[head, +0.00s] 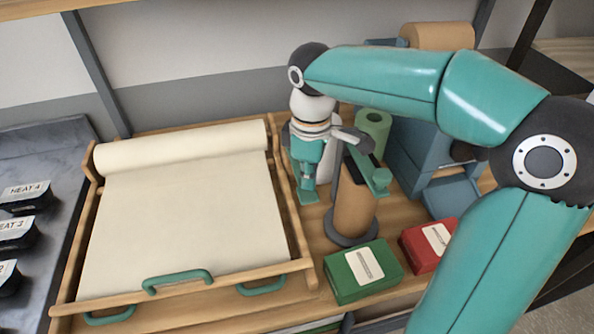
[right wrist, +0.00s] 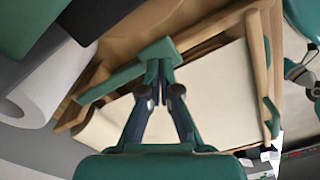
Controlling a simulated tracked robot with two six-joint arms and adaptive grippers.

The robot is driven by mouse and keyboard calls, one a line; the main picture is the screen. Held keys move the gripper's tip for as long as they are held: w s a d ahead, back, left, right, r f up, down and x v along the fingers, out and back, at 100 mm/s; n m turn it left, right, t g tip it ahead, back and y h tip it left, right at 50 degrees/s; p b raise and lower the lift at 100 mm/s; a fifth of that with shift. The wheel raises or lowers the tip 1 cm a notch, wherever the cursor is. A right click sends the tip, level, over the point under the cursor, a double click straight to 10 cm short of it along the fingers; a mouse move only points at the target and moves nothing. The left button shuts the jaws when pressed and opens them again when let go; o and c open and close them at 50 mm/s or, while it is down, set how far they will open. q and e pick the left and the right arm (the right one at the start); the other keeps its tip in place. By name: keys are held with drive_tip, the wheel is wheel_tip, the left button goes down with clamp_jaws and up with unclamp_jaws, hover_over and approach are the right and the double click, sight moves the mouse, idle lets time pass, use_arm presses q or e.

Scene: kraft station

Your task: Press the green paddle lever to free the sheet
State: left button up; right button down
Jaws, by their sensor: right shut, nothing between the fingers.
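The cream sheet (head: 185,220) lies flat in a wooden frame (head: 290,215) and runs from a paper roll (head: 185,143) at its back. My right gripper (head: 306,181) points down beside the frame's right rail, with its fingers together and nothing between them. The green paddle lever (head: 308,197) shows just at the fingertips. In the right wrist view the green lever (right wrist: 112,84) slants across the rail, and the shut fingertips (right wrist: 160,72) overlap it. I cannot tell whether they press on it.
Green (head: 345,285) and red (head: 418,250) boxes lie in front. Green handles (head: 178,280) line the frame's front.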

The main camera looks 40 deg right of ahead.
sight(308, 193)
drive_tip(key=shift+f, duration=0.2)
drive_tip(key=shift+f+b, duration=1.7)
drive_tip(key=shift+f, duration=0.4)
drive_tip(key=shift+r, duration=0.1)
wheel_tip(308, 193, up, 11)
drive_tip(key=p, duration=1)
drive_tip(key=shift+a, duration=0.1)
